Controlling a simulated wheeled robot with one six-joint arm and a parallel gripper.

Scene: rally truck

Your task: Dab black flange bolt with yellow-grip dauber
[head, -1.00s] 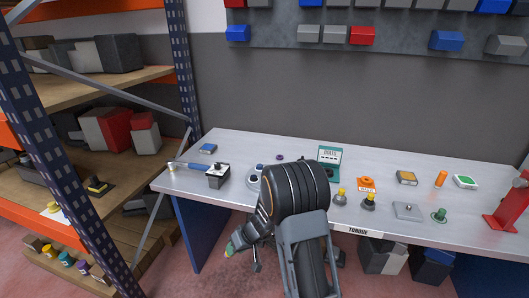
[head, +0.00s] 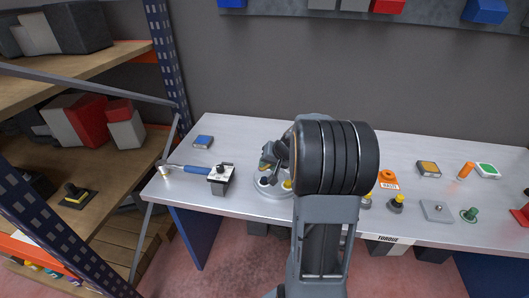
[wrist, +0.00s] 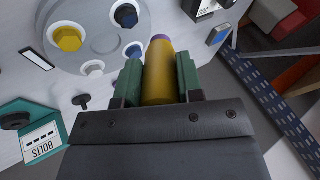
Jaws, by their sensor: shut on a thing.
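My gripper (wrist: 160,62) is shut on the yellow-grip dauber (wrist: 158,85), held between green finger pads; its far end shows purple. In the head view my gripper (head: 268,160) is over the left-middle of the bench, partly hidden by my arm. A round grey flange plate (wrist: 98,38) lies beside the dauber's tip in the wrist view. It carries a yellow bolt (wrist: 68,38), a dark blue bolt (wrist: 126,15), another bluish bolt (wrist: 133,50) and a white ring (wrist: 92,68). A small black bolt-like piece (wrist: 80,101) stands off the plate. I cannot tell which is the black flange bolt.
A teal BOLTS box (wrist: 35,130) stands near the plate. A blue-handled tool (head: 185,168) and a black-and-white block (head: 221,178) are at the bench's left. Several small items, including an orange box (head: 389,180), stand to the right. Shelving (head: 75,140) is at far left.

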